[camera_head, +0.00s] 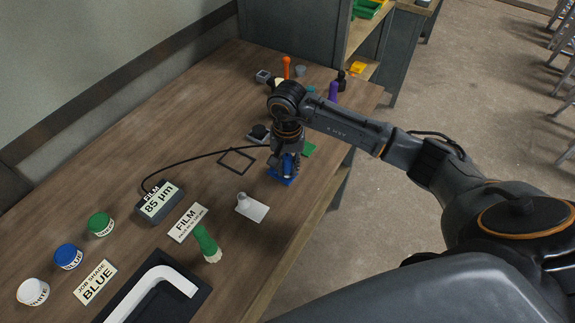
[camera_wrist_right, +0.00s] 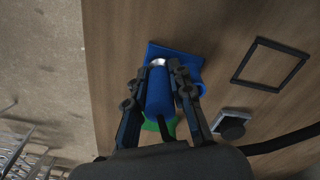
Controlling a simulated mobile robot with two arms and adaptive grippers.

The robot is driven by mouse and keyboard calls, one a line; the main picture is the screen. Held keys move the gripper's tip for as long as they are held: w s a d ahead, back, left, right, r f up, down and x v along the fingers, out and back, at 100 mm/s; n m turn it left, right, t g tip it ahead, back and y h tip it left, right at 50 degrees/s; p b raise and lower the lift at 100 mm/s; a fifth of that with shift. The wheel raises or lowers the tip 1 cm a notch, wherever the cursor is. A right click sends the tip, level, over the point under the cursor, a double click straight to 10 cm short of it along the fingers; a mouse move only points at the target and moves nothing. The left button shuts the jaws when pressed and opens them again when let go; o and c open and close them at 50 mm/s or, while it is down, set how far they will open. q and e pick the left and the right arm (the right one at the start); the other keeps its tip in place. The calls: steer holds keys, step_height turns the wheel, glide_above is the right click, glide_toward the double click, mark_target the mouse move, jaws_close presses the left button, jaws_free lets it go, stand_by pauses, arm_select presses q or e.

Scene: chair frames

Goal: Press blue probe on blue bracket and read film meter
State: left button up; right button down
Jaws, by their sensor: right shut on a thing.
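My right gripper (camera_head: 286,170) is shut on the blue probe (camera_head: 288,163), which stands roughly upright over the blue bracket (camera_head: 279,178). The wrist view shows the blue probe (camera_wrist_right: 160,93) between both fingers, its silvery end at the blue bracket (camera_wrist_right: 190,60); I see no clear gap, but the exact contact is hard to tell. The film meter (camera_head: 158,203) stands left of them with its display reading "FILM 85 µm". A dark cable runs from the meter toward the gripper. My left gripper is not in view.
A white bracket (camera_head: 252,207), FILM card (camera_head: 188,223) and green-handled brush (camera_head: 206,243) lie in front. A green bracket (camera_head: 309,149) lies behind the gripper. An empty black square outline (camera_head: 237,161) marks the table. White, blue and green jars stand left, near a "JOB SHADE BLUE" card (camera_head: 95,282).

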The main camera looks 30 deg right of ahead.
mark_target(288, 156)
steer(key=shift+s+f, duration=0.15)
steer(key=shift+f, duration=0.05)
steer(key=shift+r+p, duration=0.45)
steer(key=shift+r, duration=0.45)
steer(key=shift+r+p, duration=1.15)
steer(key=shift+r, duration=1.6)
